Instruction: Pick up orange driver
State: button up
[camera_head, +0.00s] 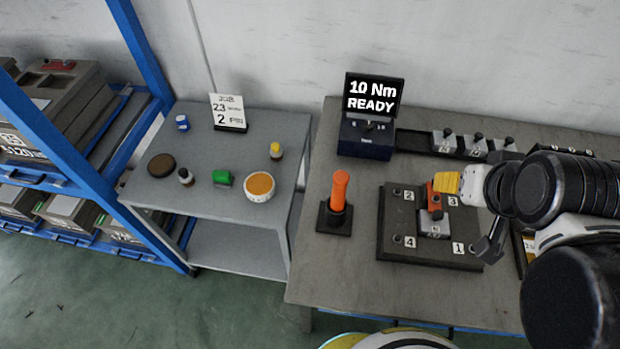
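The orange driver (339,191) stands upright in a small black holder (334,222) on the workbench, left of a dark numbered fixture plate (392,228). My arm reaches in from the right edge. My gripper (488,247) seems to be the dark end part over the right side of the plate, well right of the driver and apart from it. Its fingers are mostly hidden or seen edge-on, so I cannot tell whether it is open or what it may hold. A grey block with orange and yellow parts (444,184) sits at the plate's middle, close to my arm.
A display box (366,138) reading "10 Nm READY" stands behind the driver. A tray of small parts (460,148) lies at the back. A grey side table (218,203) with several small items stands left, beside a blue rack (150,60). Bench left of the driver is clear.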

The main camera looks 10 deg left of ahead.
aim_at(341, 177)
jog(key=u, duration=0.9)
jog(key=k+j+u, duration=0.15)
jog(key=k+j, duration=0.15)
jog(key=k, duration=0.2)
jog(key=k+j+u, duration=0.15)
jog(key=k+j, duration=0.2)
jog(key=k, duration=0.15)
